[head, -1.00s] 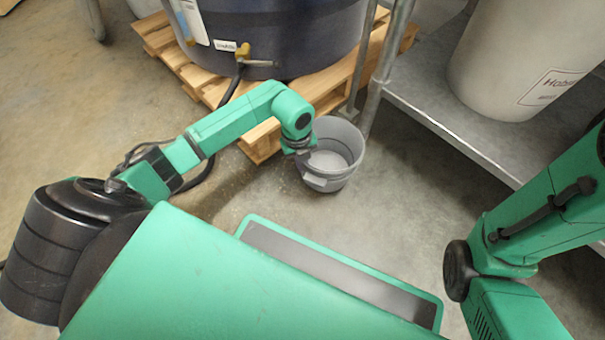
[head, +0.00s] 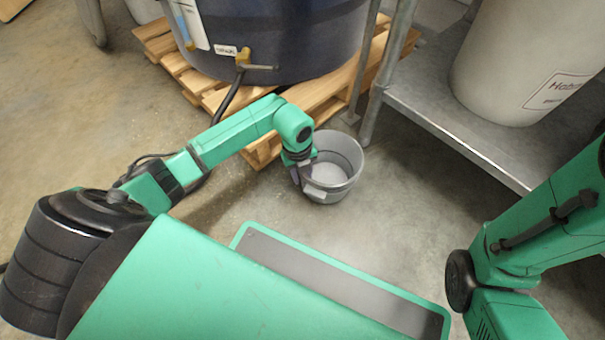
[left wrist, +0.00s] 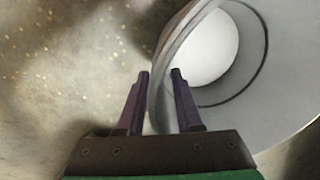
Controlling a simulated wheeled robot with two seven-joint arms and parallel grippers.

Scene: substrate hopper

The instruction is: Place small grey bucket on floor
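The small grey bucket (head: 345,187) stands upright on the concrete floor, as far as I can tell, just in front of the wooden pallet. My left gripper (head: 304,178) is at the bucket's left rim. In the left wrist view the bucket (left wrist: 285,110) fills the right side, its pale inside showing. The left gripper's fingers (left wrist: 160,74) are apart there, with one finger outside the bucket wall and the other over its inside. The rim runs between them, and a gap shows beside it. My right arm is at the right of the head view, but its gripper is out of sight.
A dark blue tank (head: 280,40) with a valve and hose stands on a wooden pallet (head: 263,148) behind the bucket. A metal shelf (head: 440,110) holding a large white tub (head: 500,70) is to the right. Floor in front and right of the bucket is clear.

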